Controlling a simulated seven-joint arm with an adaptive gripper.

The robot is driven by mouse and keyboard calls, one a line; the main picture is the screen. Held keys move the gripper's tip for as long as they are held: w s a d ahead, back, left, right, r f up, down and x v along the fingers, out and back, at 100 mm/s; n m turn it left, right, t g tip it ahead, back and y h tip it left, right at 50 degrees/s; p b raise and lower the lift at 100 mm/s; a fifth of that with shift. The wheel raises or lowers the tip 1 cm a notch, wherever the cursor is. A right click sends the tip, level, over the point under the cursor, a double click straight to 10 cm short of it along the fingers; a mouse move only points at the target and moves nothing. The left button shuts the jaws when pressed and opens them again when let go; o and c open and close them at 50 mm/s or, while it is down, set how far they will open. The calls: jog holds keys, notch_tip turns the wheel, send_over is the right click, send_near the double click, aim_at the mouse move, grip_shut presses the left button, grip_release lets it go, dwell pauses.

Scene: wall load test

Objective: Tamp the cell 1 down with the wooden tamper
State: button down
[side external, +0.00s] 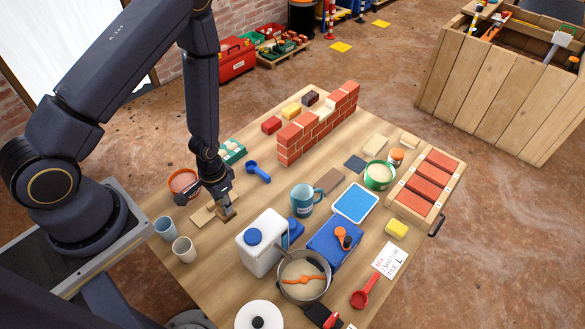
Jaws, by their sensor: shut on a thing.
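My gripper (221,195) is low over the left part of the table, pointing down. It is shut on a small brown wooden piece, which looks like the wooden tamper (227,213); the fingers hide its upper part. The tamper is at a flat pale wooden piece (203,216); I cannot tell whether it touches it or the table. The brick wall (318,127) stands further back, to the right of my gripper, with pale patches along its top. No label for cell 1 is readable, so I cannot tell which part it is.
An orange bowl (184,182), a blue scoop (258,171) and two cups (184,249) surround my gripper. A white jug (262,243), a teal mug (306,199) and a pot (304,289) crowd the front. A brick tray (407,206) is at the right.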

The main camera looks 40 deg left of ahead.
jog(key=w+a+m, duration=0.1)
jog(key=w+a, duration=0.4)
jog(key=w, duration=0.4)
jog(key=w+a, duration=0.4)
jog(key=w, duration=0.5)
jog(key=w+a+r, duration=0.2)
jog(key=w+a, duration=0.3)
jog(key=a, duration=0.5)
jog(key=shift+s+a+f+n, duration=0.2)
jog(key=shift+a+f+n, duration=0.3)
jog(key=shift+a+f, duration=1.2)
jog(key=shift+s+a+f+n, duration=0.15)
jog(key=shift+a+f+n, duration=0.35)
jog(key=shift+a+f, duration=1.2)
jog(key=shift+d+f, duration=0.25)
jog(key=shift+f, duration=0.5)
notch_tip(320, 180, up, 7)
